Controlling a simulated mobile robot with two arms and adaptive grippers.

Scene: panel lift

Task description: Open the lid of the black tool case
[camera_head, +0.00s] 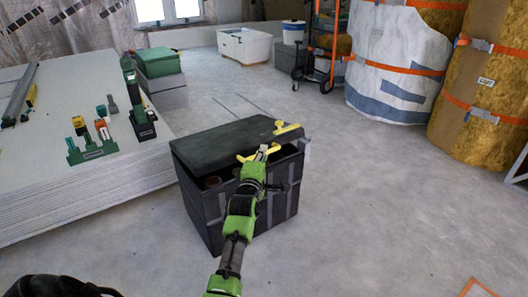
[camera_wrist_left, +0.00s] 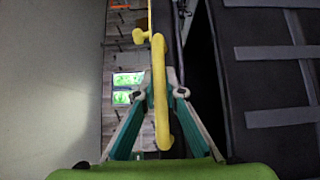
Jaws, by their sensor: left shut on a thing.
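The black tool case (camera_head: 200,208) stands on the concrete floor in the middle of the head view. A yellow handle (camera_head: 287,128) is at the lid's right front corner. My left gripper (camera_head: 264,151) reaches the lid's front edge and is shut on the yellow handle. In the left wrist view the yellow handle (camera_wrist_left: 160,95) runs upright between the two fingers (camera_wrist_left: 160,105). My right gripper is in neither view.
A stack of pale panels (camera_head: 60,195) fills the left, with tools on it. A green box (camera_head: 158,62) stands behind. Strapped insulation rolls (camera_head: 400,60) and an orange hand truck (camera_head: 333,45) are at the back right.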

